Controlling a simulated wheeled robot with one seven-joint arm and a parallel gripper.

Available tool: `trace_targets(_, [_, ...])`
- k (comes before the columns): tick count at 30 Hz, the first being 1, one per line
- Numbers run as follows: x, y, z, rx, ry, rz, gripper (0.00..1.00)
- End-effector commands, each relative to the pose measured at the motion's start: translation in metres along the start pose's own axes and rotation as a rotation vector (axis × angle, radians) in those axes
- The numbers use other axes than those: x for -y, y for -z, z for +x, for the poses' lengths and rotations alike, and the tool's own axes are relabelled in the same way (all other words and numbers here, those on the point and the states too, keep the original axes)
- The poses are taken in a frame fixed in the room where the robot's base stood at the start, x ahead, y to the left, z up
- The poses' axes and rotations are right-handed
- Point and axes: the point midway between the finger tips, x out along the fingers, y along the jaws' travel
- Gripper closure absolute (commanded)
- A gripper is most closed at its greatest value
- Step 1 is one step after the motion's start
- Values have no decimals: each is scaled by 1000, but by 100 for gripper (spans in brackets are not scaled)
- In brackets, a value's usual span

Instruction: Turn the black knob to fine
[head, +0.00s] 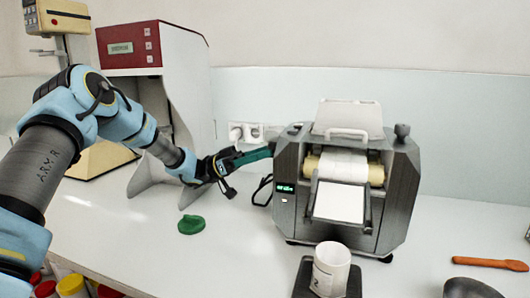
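The grey roller mill (396,195) stands on the white bench, with cream rollers, a white sheet and a small lit green display on its front left. A dark grey knob-like piece (402,131) sticks up from its top right corner. Another dark piece (296,128) shows at its top left. I cannot tell which is the black knob, and no setting marks are legible. My gripper (268,152), with teal fingers, reaches from the left to the mill's upper left side. Its fingertips are at or very near the housing; contact and the gap between them cannot be made out.
A white cup (330,270) stands on a dark square base in front of the mill. A green lid-like object (191,224) lies below my gripper. A red and white machine (135,48) stands behind my arm. An orange spatula (489,263) lies at right. Wall sockets (245,132) are behind.

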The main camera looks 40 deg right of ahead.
Motion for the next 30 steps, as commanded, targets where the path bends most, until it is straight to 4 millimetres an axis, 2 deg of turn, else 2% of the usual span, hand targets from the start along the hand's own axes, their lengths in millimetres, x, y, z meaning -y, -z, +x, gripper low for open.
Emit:
trace_targets(2, [0,0,0,0,0,0,40])
trace_targets(18, [0,0,0,0,0,0,100])
trace_targets(30, [1,-4,-2,1,-25,61,100])
